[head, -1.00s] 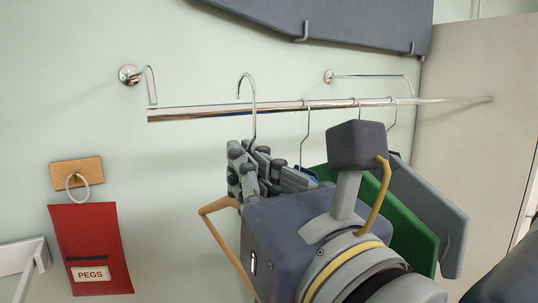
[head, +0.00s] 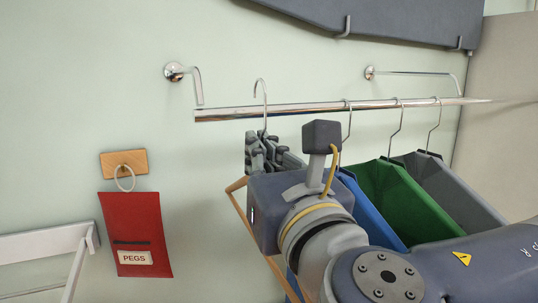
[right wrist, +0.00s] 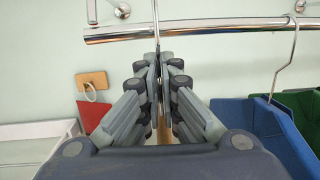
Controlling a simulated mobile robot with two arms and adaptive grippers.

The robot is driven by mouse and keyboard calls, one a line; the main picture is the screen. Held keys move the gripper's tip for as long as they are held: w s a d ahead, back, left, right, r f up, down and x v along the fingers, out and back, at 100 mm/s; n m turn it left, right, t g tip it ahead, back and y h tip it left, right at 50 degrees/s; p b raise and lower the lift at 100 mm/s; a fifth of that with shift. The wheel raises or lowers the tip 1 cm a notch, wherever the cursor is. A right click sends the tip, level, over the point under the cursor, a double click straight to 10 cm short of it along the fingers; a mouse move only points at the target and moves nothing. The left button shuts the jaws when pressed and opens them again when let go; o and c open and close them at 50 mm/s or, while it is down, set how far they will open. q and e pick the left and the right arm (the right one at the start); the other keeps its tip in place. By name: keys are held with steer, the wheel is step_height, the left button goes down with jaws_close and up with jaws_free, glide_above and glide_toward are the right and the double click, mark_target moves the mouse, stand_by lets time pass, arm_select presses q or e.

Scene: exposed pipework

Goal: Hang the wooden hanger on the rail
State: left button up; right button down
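My right gripper (head: 262,152) is shut on the neck of the wooden hanger (head: 236,187), just below the rail. The hanger's metal hook (head: 264,92) stands upright above the fingers. Its stem crosses in front of the chrome rail (head: 300,107), near the left end, and its curved top shows above the rail. The hook looks apart from the rail, its tip higher than the bar. In the right wrist view the fingers (right wrist: 157,72) pinch the stem, which passes in front of the rail (right wrist: 205,29). My wrist hides most of the wooden body. My left gripper is not in view.
Blue (head: 362,215), green (head: 408,200) and grey (head: 450,185) hanging items hang on the rail to the right. A wall bracket (head: 196,85) stands behind the rail's left end. A grey board (head: 390,20) is above.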

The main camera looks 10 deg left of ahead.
steer(key=shift+x, duration=1.1)
steer(key=shift+w+a+f+p, duration=0.15)
steer(key=shift+w+a+p, duration=0.5)
steer(key=shift+w+a, duration=0.3)
arm_select(q)
steer(key=b, duration=0.1)
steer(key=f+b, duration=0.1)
steer(key=b, duration=0.1)
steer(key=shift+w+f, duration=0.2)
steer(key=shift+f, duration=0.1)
arm_select(e)
step_height(320, 180, down, 3)
steer(key=shift+w+d, duration=0.1)
steer(key=shift+d, duration=0.05)
